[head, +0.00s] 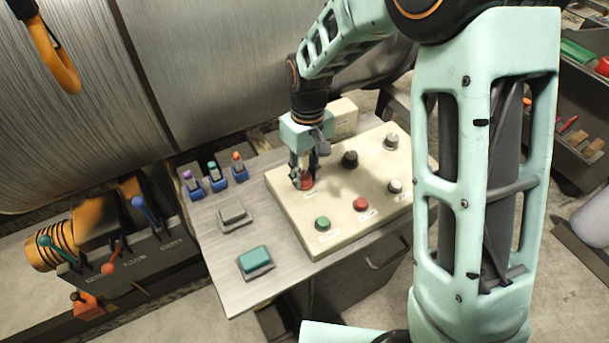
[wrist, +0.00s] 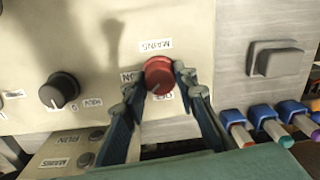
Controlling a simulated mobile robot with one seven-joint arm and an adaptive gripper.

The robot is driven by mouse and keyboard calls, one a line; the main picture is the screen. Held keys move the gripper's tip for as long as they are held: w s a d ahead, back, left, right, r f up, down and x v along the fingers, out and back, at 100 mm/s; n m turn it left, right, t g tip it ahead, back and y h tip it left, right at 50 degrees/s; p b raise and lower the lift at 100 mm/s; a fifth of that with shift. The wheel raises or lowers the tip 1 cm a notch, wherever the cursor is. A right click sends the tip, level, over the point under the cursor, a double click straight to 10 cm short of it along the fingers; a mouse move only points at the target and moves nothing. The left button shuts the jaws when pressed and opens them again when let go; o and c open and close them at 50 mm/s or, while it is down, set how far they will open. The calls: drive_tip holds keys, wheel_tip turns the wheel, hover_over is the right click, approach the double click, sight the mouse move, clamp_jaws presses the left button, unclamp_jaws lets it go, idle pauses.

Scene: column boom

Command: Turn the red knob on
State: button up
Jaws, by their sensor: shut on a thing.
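The red knob (wrist: 159,76) sits on a cream control panel (head: 284,214), with a label reading MAINS beside it in the wrist view. In the head view the red knob (head: 306,182) shows low between the fingers, partly hidden by them. My gripper (head: 304,174) points down at the panel. In the wrist view my gripper (wrist: 160,84) has one finger on each side of the knob, shut on it. The labels along the knob's sides are partly covered by the fingers, so its setting is hard to read.
The panel also bears a black knob (head: 350,158), a grey knob (head: 391,141), a green button (head: 323,223) and a red button (head: 360,204). A teal button (head: 254,260), a grey button (head: 233,214) and small coloured toggles (head: 213,178) are on the metal table to the left.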

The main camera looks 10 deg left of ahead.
sight(307, 175)
drive_tip(key=m+b, duration=0.1)
drive_tip(key=m, duration=0.3)
drive_tip(key=shift+m, duration=0.3)
drive_tip(key=shift+m+b, duration=0.5)
drive_tip(key=shift+m, duration=1.4)
drive_tip(key=o, duration=1.2)
drive_tip(key=shift+c, duration=0.2)
wheel_tip(307, 175, up, 12)
drive_tip(key=shift+d, duration=0.25)
